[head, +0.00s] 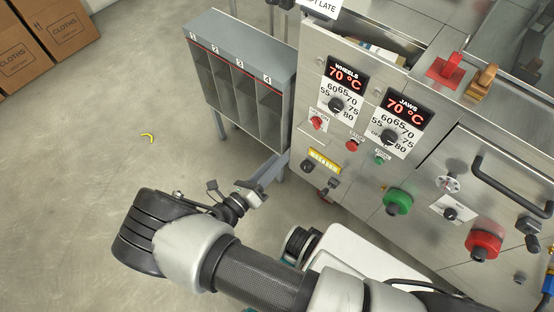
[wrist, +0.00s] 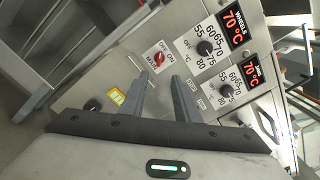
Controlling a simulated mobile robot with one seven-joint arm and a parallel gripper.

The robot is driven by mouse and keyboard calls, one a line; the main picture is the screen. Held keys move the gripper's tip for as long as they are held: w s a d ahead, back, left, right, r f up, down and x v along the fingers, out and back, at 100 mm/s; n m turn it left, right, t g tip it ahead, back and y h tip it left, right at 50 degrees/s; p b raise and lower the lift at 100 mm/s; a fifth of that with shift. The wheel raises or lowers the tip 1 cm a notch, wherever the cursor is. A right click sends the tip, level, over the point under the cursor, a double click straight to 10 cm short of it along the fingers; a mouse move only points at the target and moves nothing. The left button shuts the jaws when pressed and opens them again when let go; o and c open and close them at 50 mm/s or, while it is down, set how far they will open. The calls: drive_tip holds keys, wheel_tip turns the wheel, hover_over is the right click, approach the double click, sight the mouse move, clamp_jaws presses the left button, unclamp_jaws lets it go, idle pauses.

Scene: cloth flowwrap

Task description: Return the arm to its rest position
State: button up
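My arm reaches from the bottom right of the head view to the left and bends back at a dark joint. My gripper (head: 256,192) is at its end, in front of the machine's lower left side and below the grey compartment rack. In the wrist view my gripper (wrist: 160,76) shows two grey fingers standing apart, with the steel panel visible between them. It is open and holds nothing. The fingertips appear just below the red main switch (wrist: 159,58) in that view; I cannot tell the distance to the panel.
The steel machine has a WHEELS dial (head: 336,104) and a JAWS dial (head: 389,136), both displays reading 70 °C. A green button (head: 398,201) and red button (head: 483,245) protrude. The numbered rack (head: 236,45) stands left.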

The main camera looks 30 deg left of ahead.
idle(0.3)
drive_tip(key=w+d+r+m+g+h, duration=0.25)
drive_tip(key=d+r+m+g, duration=0.25)
drive_tip(key=d+r+m, duration=0.4)
drive_tip(key=w+d+r+m+g+h, duration=0.1)
drive_tip(key=w+d+r+m+g, duration=0.3)
drive_tip(key=d+r+m+g, duration=0.35)
drive_tip(key=w+d+r+m+g+h, duration=0.2)
drive_tip(key=w+d+r+m+g, duration=0.15)
drive_tip(key=d+r+m, duration=0.6)
drive_tip(key=s+d+r+m+t+y, duration=0.4)
drive_tip(key=s+d+r+m+y, duration=0.45)
drive_tip(key=d+r+m, duration=0.75)
wheel_tip(320, 180, up, 18)
drive_tip(key=s+a+m+h+p, duration=0.1)
drive_tip(key=a+m+p, duration=0.1)
drive_tip(key=p, duration=1.7)
drive_tip(key=shift+s+a+f, duration=0.15)
drive_tip(key=shift+s+a, duration=0.1)
drive_tip(key=shift+s, duration=0.05)
